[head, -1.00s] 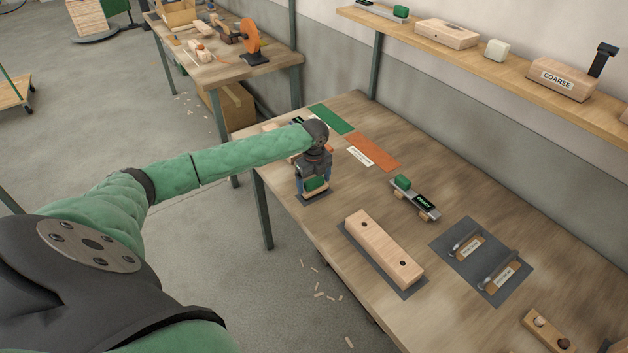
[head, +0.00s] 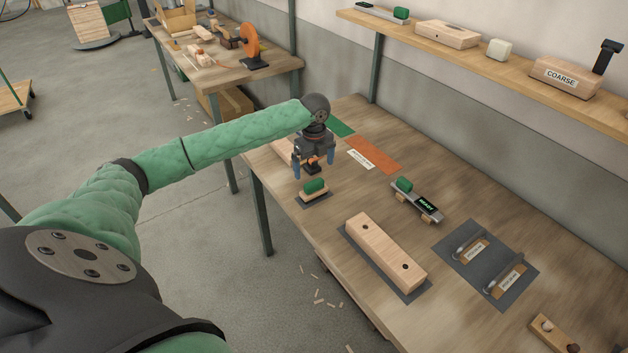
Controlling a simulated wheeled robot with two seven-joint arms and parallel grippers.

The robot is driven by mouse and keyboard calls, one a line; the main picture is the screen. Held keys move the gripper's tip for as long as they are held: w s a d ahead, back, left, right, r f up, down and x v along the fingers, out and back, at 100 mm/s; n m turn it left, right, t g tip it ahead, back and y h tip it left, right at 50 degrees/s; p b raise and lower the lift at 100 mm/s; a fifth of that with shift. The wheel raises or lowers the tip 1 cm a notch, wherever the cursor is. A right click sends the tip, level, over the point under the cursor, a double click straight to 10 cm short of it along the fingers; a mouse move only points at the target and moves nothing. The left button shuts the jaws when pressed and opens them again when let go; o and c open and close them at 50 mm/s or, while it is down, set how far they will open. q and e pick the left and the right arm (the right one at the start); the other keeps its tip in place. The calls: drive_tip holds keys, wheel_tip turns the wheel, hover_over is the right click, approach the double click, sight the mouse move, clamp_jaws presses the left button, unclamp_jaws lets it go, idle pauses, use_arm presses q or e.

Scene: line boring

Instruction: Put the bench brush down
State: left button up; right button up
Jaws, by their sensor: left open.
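The bench brush (head: 314,190), with a green top and a pale wooden lower part, rests on a small dark mat (head: 316,203) near the left edge of the workbench (head: 400,165). My left gripper (head: 312,172) is open and empty, above and slightly behind the brush, apart from it. Its blue-tipped fingers are spread. My right gripper is not in the view.
A wooden block with two holes (head: 385,250) lies on a dark mat in front. Behind are a device reading READY (head: 418,201), an orange mat (head: 374,154) and a green mat (head: 341,126). A grey mat (head: 487,263) with two labelled tools lies right.

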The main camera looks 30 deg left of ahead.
sight(314, 182)
use_arm(q)
drive_tip(key=shift+r+b, duration=0.4)
drive_tip(key=shift+r, duration=1.65)
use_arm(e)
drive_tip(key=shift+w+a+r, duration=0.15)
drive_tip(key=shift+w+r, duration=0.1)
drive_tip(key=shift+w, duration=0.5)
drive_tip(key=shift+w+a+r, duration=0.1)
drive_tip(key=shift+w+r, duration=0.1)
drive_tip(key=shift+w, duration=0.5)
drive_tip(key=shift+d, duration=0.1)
use_arm(q)
drive_tip(key=shift+f, duration=0.1)
